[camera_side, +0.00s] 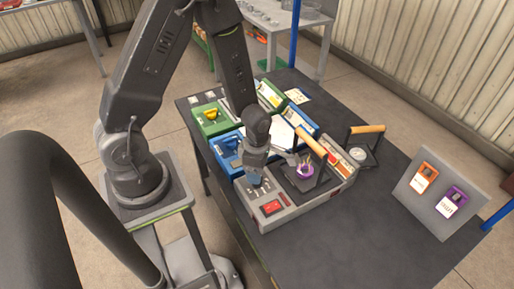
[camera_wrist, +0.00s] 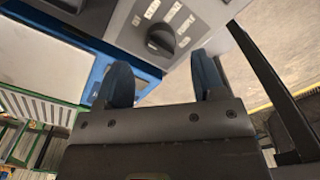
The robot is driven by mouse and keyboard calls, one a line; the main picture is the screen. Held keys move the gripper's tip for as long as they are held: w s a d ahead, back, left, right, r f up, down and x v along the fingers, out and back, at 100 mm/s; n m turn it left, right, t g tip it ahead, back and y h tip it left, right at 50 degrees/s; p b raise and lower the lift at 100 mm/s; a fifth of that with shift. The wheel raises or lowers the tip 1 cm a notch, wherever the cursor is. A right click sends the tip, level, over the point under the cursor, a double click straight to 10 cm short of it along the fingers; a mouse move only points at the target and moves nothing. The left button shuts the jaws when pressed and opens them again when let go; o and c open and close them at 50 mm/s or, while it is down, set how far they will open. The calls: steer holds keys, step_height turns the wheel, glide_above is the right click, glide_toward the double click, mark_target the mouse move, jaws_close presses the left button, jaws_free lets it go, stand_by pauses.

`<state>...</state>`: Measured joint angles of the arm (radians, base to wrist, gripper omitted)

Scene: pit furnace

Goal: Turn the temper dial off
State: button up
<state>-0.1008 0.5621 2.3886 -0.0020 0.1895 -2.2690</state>
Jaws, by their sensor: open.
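The dial (camera_wrist: 161,39) is a dark round knob on a grey panel, ringed by several small printed labels, at the top of the wrist view. The labels are too small to read surely, so I cannot tell its setting. My gripper (camera_wrist: 163,82) is open and empty, its two blue fingers apart and pointing toward the panel. The knob lies beyond the fingertips, between their lines, and does not appear gripped. In the side view my gripper (camera_side: 254,168) is low over the left part of the grey unit (camera_side: 316,203) and hides the dial there.
A red switch (camera_side: 272,207) is at the grey unit's front. A black frame with a wooden handle (camera_side: 312,145) stands right of my gripper, by a purple item (camera_side: 305,171). Blue (camera_side: 228,147) and green (camera_side: 207,127) units are behind.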

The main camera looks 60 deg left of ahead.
step_height(320, 180, up, 9)
stand_by(0.4)
steer(key=shift+r, duration=0.1)
